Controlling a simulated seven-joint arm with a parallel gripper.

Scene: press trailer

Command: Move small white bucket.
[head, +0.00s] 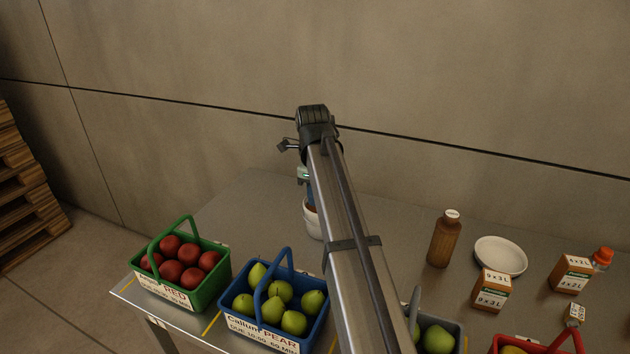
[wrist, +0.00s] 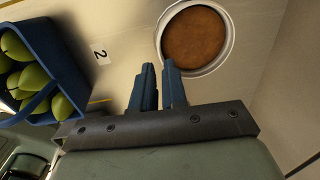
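The small white bucket (head: 313,224) stands on the grey table near the back, partly hidden behind my arm in the head view. In the wrist view its round white rim (wrist: 205,72) shows at the top, with a brown fill inside. My gripper (wrist: 158,66) has its two dark blue fingers a little apart, with a narrow empty gap. The fingertips lie beside the rim in the wrist view, and nothing is held. In the head view my gripper is mostly hidden by my arm, close above the bucket.
A blue pear basket (head: 275,318) and a green basket of red fruit (head: 210,284) stand left. A brown bottle (head: 444,242), a white bowl (head: 500,256) and cartons (head: 491,291) stand right. The wall (head: 480,90) rises behind. The back-left table is clear.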

